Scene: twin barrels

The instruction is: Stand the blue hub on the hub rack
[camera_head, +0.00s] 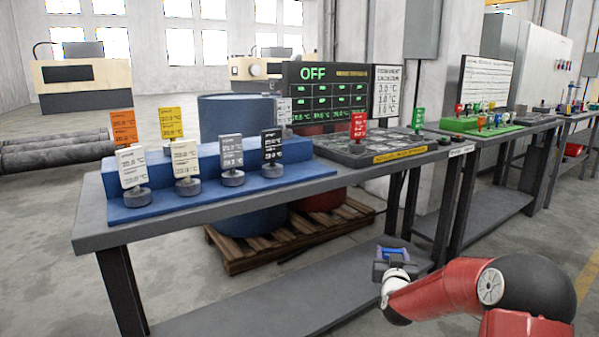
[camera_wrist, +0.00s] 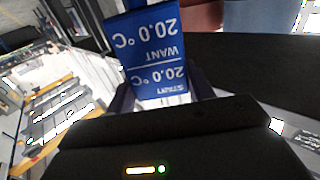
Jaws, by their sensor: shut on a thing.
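My gripper (camera_head: 394,262) is shut on the blue hub (camera_head: 393,253), low in front of the table, right of the table's middle in the head view. In the wrist view, the hub's blue card (camera_wrist: 152,48) stands between the fingers (camera_wrist: 162,95). The hub rack (camera_head: 209,165) is a blue two-step stand on the table's left. It bears orange (camera_head: 123,128), yellow (camera_head: 171,122), white (camera_head: 131,166), cream (camera_head: 185,158), grey (camera_head: 231,151) and dark (camera_head: 272,145) cards on round bases.
A grey tray (camera_head: 340,152) with a red-carded hub (camera_head: 358,126) stands right of the rack, with a green-carded hub (camera_head: 418,120) beside it. A display board reading OFF (camera_head: 325,90) rises behind. The table's front edge (camera_head: 250,203) lies between my gripper and the rack.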

